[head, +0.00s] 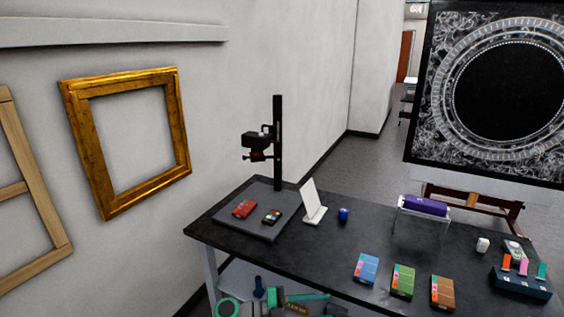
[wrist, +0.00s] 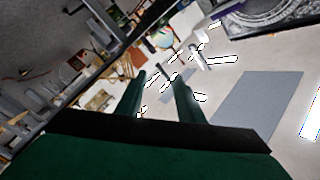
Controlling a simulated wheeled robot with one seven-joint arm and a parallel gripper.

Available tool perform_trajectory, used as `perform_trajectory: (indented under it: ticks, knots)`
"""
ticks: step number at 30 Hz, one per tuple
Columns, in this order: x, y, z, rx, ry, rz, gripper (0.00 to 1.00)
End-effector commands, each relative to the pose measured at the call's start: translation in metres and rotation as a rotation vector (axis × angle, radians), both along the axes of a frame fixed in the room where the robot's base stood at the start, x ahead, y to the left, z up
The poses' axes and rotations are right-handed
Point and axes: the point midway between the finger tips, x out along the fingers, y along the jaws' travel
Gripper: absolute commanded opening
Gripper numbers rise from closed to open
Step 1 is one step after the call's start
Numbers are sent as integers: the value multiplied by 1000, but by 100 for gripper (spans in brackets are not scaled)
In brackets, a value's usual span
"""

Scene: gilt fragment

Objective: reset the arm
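My gripper (wrist: 160,80) shows in the wrist view as two dark green fingers reaching up from a broad green body at the bottom edge. The fingers stand apart with a clear gap between them and nothing held there. The wrist view is strongly tilted and looks across a cluttered room, with no object close to the fingertips. I cannot make out my gripper surely in the head view.
A black table (head: 340,262) holds a copy stand (head: 278,150), a white card stand (head: 313,203), a blue jar (head: 343,214), several coloured boxes and a purple roll (head: 425,205). Green items (head: 300,299) show below its front edge. A gilt frame (head: 181,130) hangs left.

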Motion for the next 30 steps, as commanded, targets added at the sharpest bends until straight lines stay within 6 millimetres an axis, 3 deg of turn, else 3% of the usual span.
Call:
perform_trajectory:
  ticks: [1, 6, 14, 22, 30]
  knots:
    - [-3, -20, -12, -12, 51, 31, 34]
    - [-10, -71, -48, -33, 231, 158, 34]
    - [-32, -119, -100, -92, 505, 383, 34]
    - [-73, -127, -152, -174, 768, 650, 34]
    - [-140, -102, -195, -264, 970, 931, 34]
